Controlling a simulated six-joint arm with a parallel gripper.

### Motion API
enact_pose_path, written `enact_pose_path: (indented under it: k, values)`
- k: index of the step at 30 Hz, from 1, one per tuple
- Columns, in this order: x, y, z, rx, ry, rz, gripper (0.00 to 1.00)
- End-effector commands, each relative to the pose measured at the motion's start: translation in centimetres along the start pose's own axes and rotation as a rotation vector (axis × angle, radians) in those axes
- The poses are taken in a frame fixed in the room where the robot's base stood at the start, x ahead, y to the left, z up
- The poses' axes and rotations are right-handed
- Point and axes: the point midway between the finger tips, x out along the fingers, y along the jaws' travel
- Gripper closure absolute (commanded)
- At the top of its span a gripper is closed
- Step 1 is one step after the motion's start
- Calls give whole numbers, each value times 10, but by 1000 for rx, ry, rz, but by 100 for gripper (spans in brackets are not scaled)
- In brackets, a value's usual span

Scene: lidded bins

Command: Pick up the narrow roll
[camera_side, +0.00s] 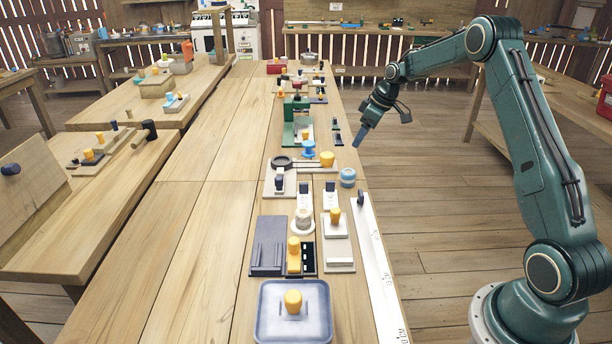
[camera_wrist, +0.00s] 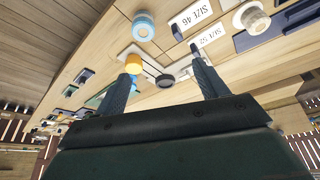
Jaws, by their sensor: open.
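Two rolls stand on the bench. A light-blue roll (camera_side: 348,177) is near the right edge, and it also shows at the top of the wrist view (camera_wrist: 143,28). A cream-white roll (camera_side: 303,220) stands closer to the side camera, and it shows at top right in the wrist view (camera_wrist: 252,17). I cannot tell for sure which is the narrow one. My gripper (camera_side: 358,139) hangs above and beyond the blue roll, at the bench's right edge. In the wrist view my gripper (camera_wrist: 164,56) has its fingers wide apart, with nothing held between them.
White size labels (camera_wrist: 208,37) lie between the rolls. A blue spool (camera_side: 308,149), a yellow cylinder (camera_side: 327,159) and a black ring (camera_side: 282,161) stand nearby. The bench's left half is clear.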

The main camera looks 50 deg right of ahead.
Motion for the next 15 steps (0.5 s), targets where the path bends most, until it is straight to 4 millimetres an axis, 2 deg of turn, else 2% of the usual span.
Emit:
enact_pose_path:
  k: [1, 6, 15]
  values:
    - [12, 10, 7, -1, 0, -6, 28]
    - [36, 30, 21, -15, 8, -16, 28]
    - [46, 38, 27, -22, 12, -19, 28]
